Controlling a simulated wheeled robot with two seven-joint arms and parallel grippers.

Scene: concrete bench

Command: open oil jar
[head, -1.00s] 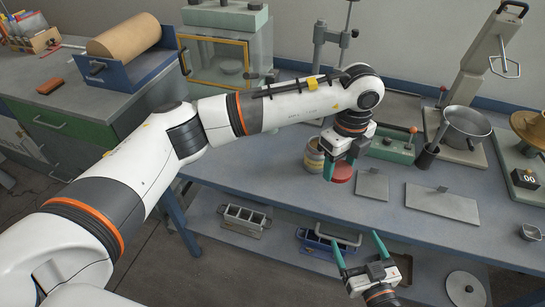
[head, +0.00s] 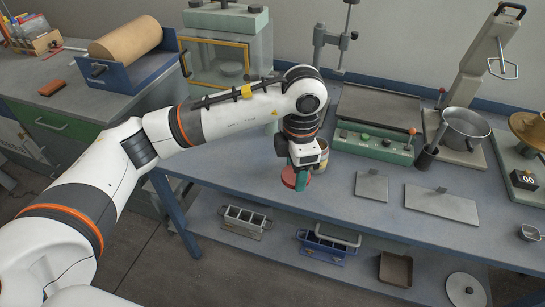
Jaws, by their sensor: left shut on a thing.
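The red lid (head: 289,177) is held off the jar by my left gripper (head: 297,180), near the front edge of the bench. The gripper's green fingers are shut on it and cover part of it. The oil jar (head: 320,165) stands on the bench just behind and to the right of the gripper, which hides much of it, including most of its mouth. My right gripper is not in view.
A green-based device (head: 374,146) stands behind the jar to the right. Flat grey plates (head: 441,203) lie on the bench further right, near a metal pot (head: 466,125). Metal molds (head: 245,219) and a brown tray (head: 396,268) sit on the lower shelf.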

